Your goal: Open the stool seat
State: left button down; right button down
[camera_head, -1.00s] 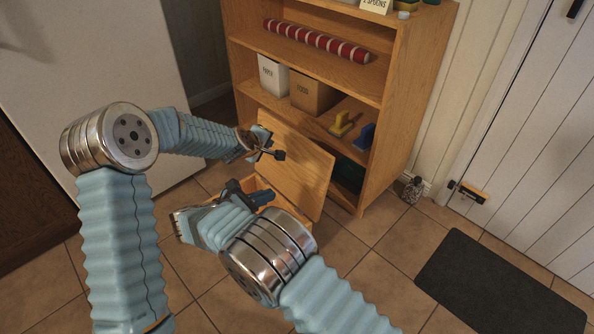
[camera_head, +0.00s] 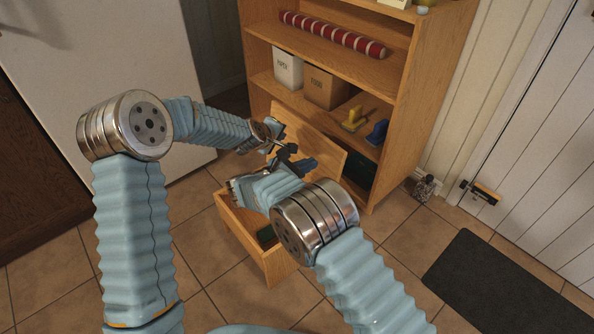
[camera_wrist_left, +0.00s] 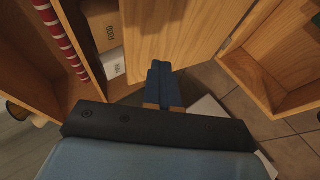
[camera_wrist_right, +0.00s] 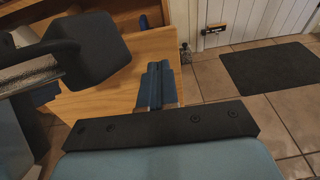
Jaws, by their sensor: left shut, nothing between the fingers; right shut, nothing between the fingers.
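The stool's seat (camera_head: 325,155) is a light wooden panel, raised at a steep tilt in front of the shelf unit. It also shows in the left wrist view (camera_wrist_left: 170,28) and the right wrist view (camera_wrist_right: 120,65). The stool's box (camera_head: 277,268) stands open below it on the floor, with something dark green inside. My left gripper (camera_head: 278,132) is shut and empty beside the panel; its blue fingers (camera_wrist_left: 163,85) show in the left wrist view. My right gripper (camera_head: 307,165) is shut and empty in front of the panel, above the box. Contact with the panel cannot be told.
The wooden shelf unit (camera_head: 412,105) stands close behind the seat, holding a red-striped roll (camera_head: 335,36), boxes (camera_head: 327,88) and brushes (camera_head: 376,133). A dark mat (camera_head: 500,290) lies at the right. My two grippers are close together.

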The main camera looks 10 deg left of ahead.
jog(key=shift+w+d, duration=0.15)
jog(key=shift+d, duration=0.05)
jog(key=shift+w+d+r, duration=0.2)
jog(key=shift+w+d, duration=0.25)
jog(key=shift+w, duration=0.15)
pick_arm(q)
jog(key=c, duration=1)
grip_release()
jog(key=shift+c, duration=0.2)
jog(key=shift+r, duration=0.1)
